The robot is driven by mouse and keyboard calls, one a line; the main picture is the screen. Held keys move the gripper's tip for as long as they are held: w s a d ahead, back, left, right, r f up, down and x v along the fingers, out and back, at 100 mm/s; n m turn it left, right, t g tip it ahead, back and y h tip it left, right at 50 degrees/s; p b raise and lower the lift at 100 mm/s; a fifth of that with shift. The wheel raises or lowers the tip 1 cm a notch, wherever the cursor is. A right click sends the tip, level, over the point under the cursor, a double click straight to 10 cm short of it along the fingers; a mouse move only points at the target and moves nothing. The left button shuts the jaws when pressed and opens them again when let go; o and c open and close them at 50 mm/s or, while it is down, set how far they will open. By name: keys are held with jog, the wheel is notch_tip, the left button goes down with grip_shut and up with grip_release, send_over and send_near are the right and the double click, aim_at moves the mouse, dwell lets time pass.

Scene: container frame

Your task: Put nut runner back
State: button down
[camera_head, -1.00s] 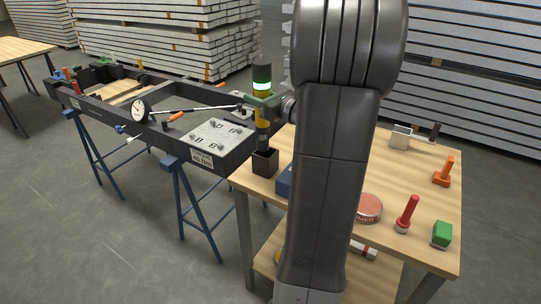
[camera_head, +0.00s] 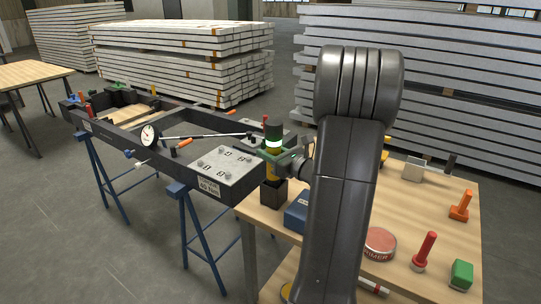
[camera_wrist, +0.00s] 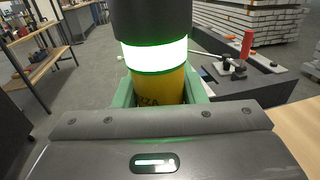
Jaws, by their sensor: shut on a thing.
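The nut runner (camera_head: 270,171) is an upright tool with a dark top, a glowing green-white ring and a yellow body. It also fills the middle of the wrist view (camera_wrist: 158,84). My gripper (camera_head: 274,154), with green fingers, is shut around its yellow body; a finger shows on each side in the wrist view (camera_wrist: 160,98). A black square holder (camera_head: 273,194) stands at the left corner of the wooden table. The tool's lower end is at or inside the holder's top; how deep it sits is hidden.
The wooden table (camera_head: 440,228) also carries a blue box (camera_head: 297,213), a red tin (camera_head: 380,243), a red-handled tool (camera_head: 424,250), and green and orange items. The dark container frame (camera_head: 222,184) on blue trestles is close on the left. My arm hides the table's middle.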

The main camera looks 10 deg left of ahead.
jog(key=shift+f, duration=0.2)
jog(key=shift+f, duration=0.15)
jog(key=c, duration=0.9)
grip_release()
jog(key=shift+r, duration=0.25)
jog(key=v, duration=1.2)
jog(key=shift+f, duration=0.15)
